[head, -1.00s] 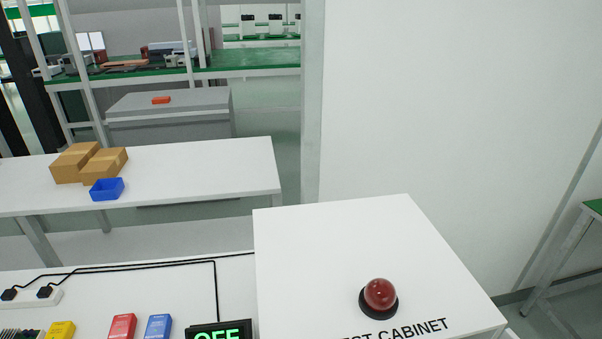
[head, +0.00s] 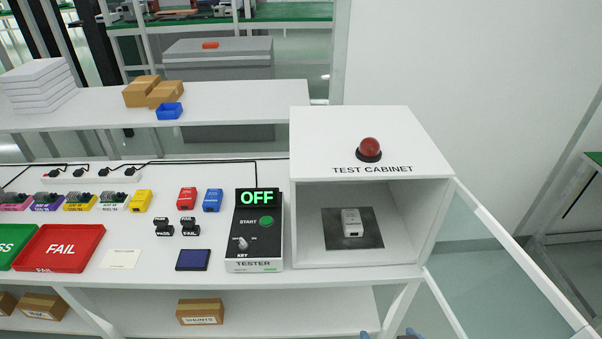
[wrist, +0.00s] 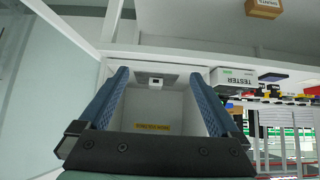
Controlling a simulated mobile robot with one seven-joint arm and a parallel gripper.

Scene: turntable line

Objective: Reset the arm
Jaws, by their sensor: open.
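My gripper (wrist: 160,75) is open, its two blue fingers spread with nothing between them. In the head view only the tips of my gripper (head: 389,335) show at the bottom edge, in front of and below the test cabinet (head: 436,220). The cabinet's front is open. Inside, a small white device (head: 352,224) rests on a dark mat (head: 331,240). The device also shows in the wrist view (wrist: 155,84), beyond the open fingers. The rest of my arm is hidden in the head view.
The tester (head: 255,259), reading OFF, stands left of the cabinet. A red FAIL tray (head: 92,237), a green tray (head: 12,238) and a dark blue pad (head: 193,260) lie on the bench. A brown box (head: 200,310) sits on the lower shelf. Floor (head: 490,280) shows at right.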

